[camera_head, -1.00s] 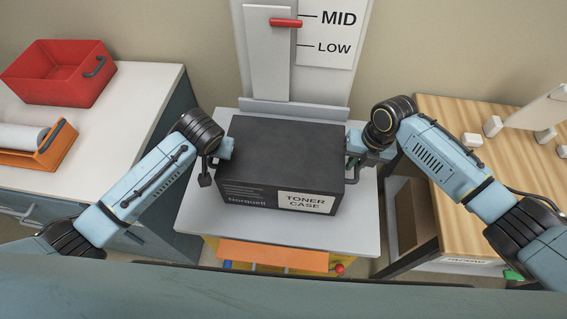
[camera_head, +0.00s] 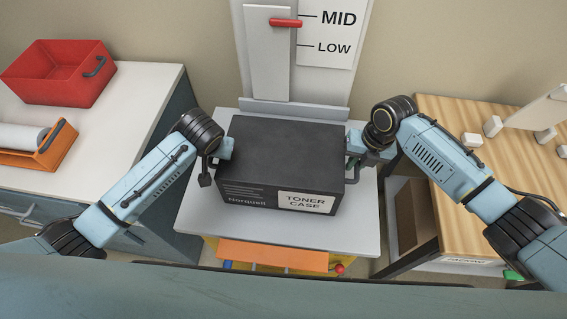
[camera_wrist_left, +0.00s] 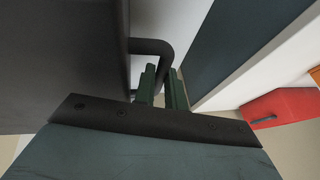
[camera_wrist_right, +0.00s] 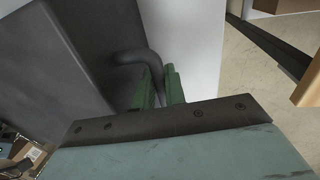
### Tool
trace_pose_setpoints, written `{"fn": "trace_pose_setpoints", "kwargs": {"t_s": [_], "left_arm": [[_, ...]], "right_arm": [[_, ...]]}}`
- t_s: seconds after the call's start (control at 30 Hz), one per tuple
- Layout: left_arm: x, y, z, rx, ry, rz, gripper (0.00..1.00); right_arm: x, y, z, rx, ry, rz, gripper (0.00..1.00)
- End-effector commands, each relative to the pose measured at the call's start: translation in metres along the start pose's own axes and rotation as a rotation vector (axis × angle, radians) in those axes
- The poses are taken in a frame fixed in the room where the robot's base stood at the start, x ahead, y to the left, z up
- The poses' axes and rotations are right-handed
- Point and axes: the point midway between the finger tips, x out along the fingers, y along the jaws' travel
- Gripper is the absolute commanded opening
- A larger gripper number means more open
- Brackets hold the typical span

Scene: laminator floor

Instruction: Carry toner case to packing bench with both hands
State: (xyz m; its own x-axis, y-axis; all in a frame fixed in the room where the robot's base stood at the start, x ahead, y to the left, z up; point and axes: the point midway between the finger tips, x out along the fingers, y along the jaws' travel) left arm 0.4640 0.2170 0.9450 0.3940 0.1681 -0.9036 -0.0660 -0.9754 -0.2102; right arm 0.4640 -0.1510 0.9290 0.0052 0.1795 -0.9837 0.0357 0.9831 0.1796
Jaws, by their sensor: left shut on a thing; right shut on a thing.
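The toner case (camera_head: 283,150) is a dark box with a white "TONER CASE" label, resting on or just above a light grey platform (camera_head: 350,235) in the middle of the head view. My left gripper (camera_head: 220,155) is at its left side; the left wrist view shows its green fingers (camera_wrist_left: 160,88) shut on a dark bar handle (camera_wrist_left: 155,48). My right gripper (camera_head: 352,158) is at its right side; the right wrist view shows its fingers (camera_wrist_right: 160,88) shut on the other handle (camera_wrist_right: 135,57). The packing bench (camera_head: 445,115), wood-topped, stands at the right.
A white counter (camera_head: 135,100) at the left holds a red bin (camera_head: 60,75) and an orange tray (camera_head: 40,150) with a white roll. A grey column with a red lever (camera_head: 286,22) and MID and LOW marks rises behind the platform. Small white blocks and a white panel stand on the bench.

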Motion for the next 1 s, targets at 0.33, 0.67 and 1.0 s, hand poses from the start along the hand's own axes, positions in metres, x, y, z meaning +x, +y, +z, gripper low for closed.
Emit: {"fn": "trace_pose_setpoints", "kwargs": {"t_s": [0.33,0.67,1.0], "left_arm": [[-0.004,-0.002,-0.003,-0.001,0.004,-0.002,0.00],[-0.022,-0.006,-0.010,-0.001,0.003,-0.002,0.00],[-0.044,-0.011,-0.019,-0.001,0.003,-0.003,0.00]], "right_arm": [[-0.005,0.001,0.002,0.001,-0.005,0.001,0.00],[-0.025,0.004,0.002,0.001,-0.005,0.001,0.00],[-0.049,0.008,0.002,0.001,-0.004,0.000,0.00]]}}
